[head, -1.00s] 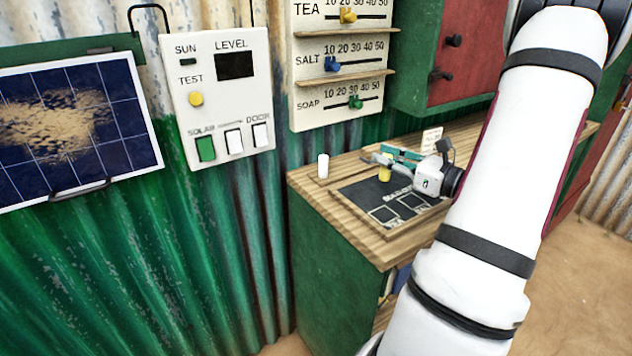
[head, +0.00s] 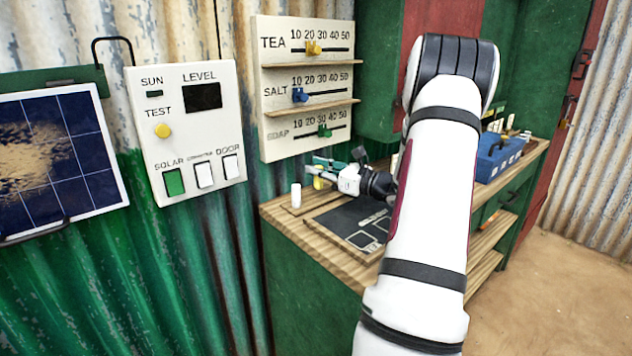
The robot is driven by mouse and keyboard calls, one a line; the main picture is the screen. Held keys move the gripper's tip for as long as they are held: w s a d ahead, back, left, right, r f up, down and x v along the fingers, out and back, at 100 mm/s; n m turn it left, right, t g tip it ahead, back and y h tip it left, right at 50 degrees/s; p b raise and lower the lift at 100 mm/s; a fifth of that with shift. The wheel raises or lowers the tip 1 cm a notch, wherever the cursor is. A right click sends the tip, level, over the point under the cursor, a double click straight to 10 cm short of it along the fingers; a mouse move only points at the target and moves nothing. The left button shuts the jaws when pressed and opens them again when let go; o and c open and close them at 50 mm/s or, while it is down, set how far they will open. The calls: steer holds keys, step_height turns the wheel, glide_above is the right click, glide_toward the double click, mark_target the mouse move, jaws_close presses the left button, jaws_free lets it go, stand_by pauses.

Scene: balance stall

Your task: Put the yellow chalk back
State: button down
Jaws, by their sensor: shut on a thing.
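My gripper (head: 318,172) is at the back of the wooden counter, below the price board, and is shut on the yellow chalk (head: 319,184). The chalk is a short yellow stick, partly covered by the fingers. It is close to the wooden ledge behind the dark slate; I cannot tell whether it touches it. A white chalk (head: 296,196) stands upright just left of the gripper. The dark slate (head: 338,217) lies in front, with marked squares and white lettering. My arm hides its right part.
The price board (head: 305,90) with TEA, SALT and SOAP sliders hangs on the wall just above the gripper. A switch panel (head: 187,130) and solar panel (head: 55,165) are to the left. A blue box (head: 497,155) stands on the counter's right end.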

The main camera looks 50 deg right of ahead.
steer(key=shift+w+d, duration=0.15)
steer(key=shift+w, duration=0.2)
steer(key=shift+w+d+f+b, duration=0.15)
steer(key=shift+f+b, duration=0.3)
steer(key=shift+f, duration=1.35)
steer(key=shift+f, duration=0.2)
steer(key=c, duration=1.5)
jaws_free()
steer(key=shift+r, duration=0.1)
